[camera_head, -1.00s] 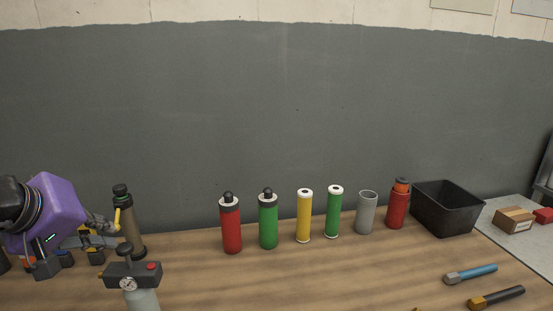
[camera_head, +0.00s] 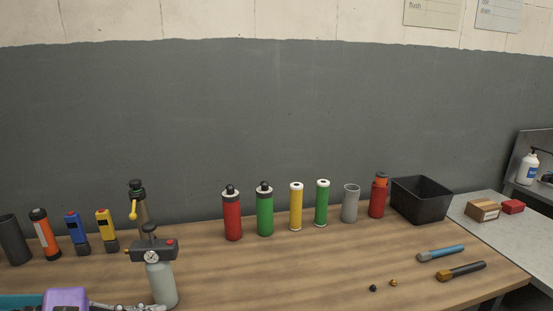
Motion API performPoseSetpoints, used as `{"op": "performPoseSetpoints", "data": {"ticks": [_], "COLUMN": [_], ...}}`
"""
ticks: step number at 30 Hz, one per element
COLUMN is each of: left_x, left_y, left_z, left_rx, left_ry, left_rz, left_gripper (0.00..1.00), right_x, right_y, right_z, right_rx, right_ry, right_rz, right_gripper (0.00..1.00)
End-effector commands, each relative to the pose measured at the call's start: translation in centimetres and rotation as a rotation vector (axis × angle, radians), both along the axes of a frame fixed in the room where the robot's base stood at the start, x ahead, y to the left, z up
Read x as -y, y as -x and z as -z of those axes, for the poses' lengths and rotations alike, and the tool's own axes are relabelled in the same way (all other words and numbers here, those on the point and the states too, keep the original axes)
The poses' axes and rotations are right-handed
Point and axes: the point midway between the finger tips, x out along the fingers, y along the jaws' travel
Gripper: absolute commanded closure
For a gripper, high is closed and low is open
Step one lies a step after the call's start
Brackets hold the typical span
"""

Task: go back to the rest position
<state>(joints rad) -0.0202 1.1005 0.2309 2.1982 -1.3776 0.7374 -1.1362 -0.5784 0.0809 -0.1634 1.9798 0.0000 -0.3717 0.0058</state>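My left gripper (camera_head: 128,307) is at the bottom left edge of the head view, with the purple wrist housing beside it. It is mostly cut off, and its fingers are too little seen to tell whether they are open or shut. It lies low in front of the grey bottle with the gauge head (camera_head: 160,275). My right gripper is out of view.
On the wooden bench (camera_head: 270,275) stand red (camera_head: 232,215), green (camera_head: 265,212) and yellow (camera_head: 296,207) cylinders, among several others. A black bin (camera_head: 421,200) is at right. Blue (camera_head: 440,253) and dark (camera_head: 461,271) tools lie near the front right. The middle front is clear.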

Motion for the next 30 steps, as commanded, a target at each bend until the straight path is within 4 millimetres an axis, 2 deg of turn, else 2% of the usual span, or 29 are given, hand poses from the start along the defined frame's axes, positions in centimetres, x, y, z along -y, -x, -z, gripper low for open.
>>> {"op": "performPoseSetpoints", "data": {"ticks": [1,2,5,8,10,12,14,16,17,19,22,25,30], "left_x": [0.4,0.4,-0.9,-3.4,-5.1,-5.8,-5.7,-4.8,-4.2,-2.4,0.3,2.5,4.0], "left_y": [0.7,0.9,1.4,2.6,4.4,6.8,9.3,12.4,13.7,16.7,20.1,22.4,23.8], "left_z": [0.8,1.3,3.6,8.0,12.5,17.2,21.1,25.3,26.9,30.1,33.2,35.0,36.0], "left_rx": [-0.112,-0.186,-0.444,-0.699,-0.87,-1.013,-1.113,-1.212,1.176,1.057,0.929,0.845,0.793], "left_ry": [0.229,0.374,0.875,1.37,1.716,2.021,2.251,2.496,-2.445,-2.244,-2.023,-1.879,-1.787], "left_rz": [-0.107,-0.178,-0.44,-0.719,-0.925,-1.11,-1.254,-1.413,1.392,1.296,1.186,1.118,1.073], "left_gripper": [1.0,1.0,1.0,1.0,1.0,1.0,1.0,1.0,1.0,1.0,1.0,1.0,1.0], "right_x": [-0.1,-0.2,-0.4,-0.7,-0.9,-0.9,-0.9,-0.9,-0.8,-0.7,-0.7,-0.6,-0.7], "right_y": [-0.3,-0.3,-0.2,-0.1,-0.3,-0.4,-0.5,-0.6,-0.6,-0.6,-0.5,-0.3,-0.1], "right_z": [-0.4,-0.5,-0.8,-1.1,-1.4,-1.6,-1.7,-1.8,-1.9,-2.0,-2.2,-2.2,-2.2], "right_rx": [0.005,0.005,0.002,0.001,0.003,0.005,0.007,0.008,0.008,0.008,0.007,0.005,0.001], "right_ry": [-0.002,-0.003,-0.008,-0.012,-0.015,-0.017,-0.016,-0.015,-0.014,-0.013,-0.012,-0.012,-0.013], "right_rz": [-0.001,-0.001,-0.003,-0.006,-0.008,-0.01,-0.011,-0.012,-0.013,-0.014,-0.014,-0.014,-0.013], "right_gripper": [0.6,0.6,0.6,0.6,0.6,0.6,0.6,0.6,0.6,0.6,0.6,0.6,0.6]}}
